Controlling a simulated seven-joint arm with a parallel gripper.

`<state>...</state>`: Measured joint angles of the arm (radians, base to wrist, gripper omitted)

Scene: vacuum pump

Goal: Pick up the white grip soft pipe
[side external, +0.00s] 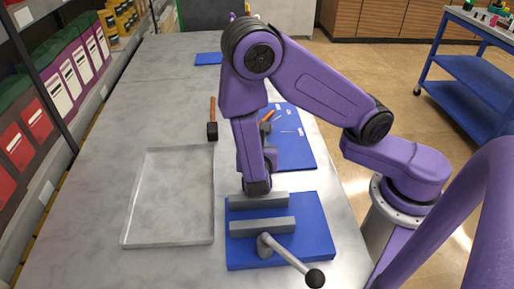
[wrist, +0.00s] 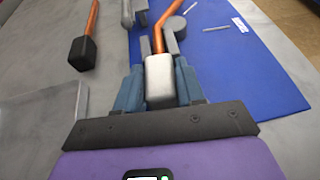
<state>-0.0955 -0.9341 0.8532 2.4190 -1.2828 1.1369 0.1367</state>
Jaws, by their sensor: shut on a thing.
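The white grip soft pipe shows in the wrist view as a pale, blocky grip (wrist: 159,80) with a bent copper-orange pipe (wrist: 158,38) running up from it. My gripper (wrist: 158,58) is shut on it, one finger on each side of the pale grip. The pipe is over the blue mat (wrist: 225,65); I cannot tell whether it touches the mat. In the side external view the orange pipe (side external: 268,116) shows above the blue mat (side external: 292,150), while my gripper and the grip are mostly hidden behind my arm.
A dark-headed hammer (side external: 212,131) lies left of the mat, also in the wrist view (wrist: 82,54). A shallow grey tray (side external: 130,225) sits front left. A grey vise (side external: 262,226) with a lever stands on a nearer blue base (side external: 315,215). Small grey parts lie near the pipe.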

